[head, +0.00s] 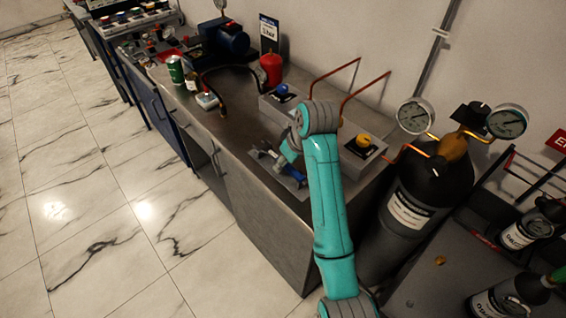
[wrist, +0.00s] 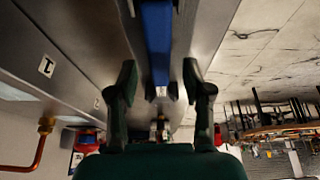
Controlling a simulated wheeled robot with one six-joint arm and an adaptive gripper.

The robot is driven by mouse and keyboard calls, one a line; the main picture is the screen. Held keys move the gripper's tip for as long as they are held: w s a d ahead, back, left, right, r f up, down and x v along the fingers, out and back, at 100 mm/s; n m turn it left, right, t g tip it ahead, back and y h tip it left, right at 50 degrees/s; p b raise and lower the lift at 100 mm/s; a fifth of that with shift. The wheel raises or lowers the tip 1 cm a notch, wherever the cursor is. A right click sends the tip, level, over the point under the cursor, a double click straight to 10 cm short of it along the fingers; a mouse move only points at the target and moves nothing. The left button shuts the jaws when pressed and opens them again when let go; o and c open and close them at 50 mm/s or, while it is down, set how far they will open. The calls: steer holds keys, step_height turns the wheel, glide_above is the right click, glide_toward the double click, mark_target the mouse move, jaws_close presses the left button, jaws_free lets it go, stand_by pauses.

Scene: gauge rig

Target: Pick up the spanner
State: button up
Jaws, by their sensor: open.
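A long blue bar (wrist: 157,40) with a metallic end, which looks like the spanner's handle, lies on the grey bench top in the wrist view. My gripper (wrist: 159,68) is open, with one dark finger on each side of the bar and gaps to both. I cannot tell how far the bar is from the fingers in depth. In the head view a small blue and metallic tool (head: 265,154) lies on the bench beside my teal wrist, which partly hides that spot. The spanner's jaw end is not clear in either view.
Two valve boxes, one with a blue knob (head: 282,89) and one with a yellow knob (head: 363,141), stand along the wall side. Copper pipes (head: 335,75) rise behind them. A dark gas cylinder (head: 425,210) stands right of the bench. The bench's front edge is close.

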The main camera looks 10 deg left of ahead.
steer(key=shift+f, duration=0.25)
stand_by(0.4)
jaws_close()
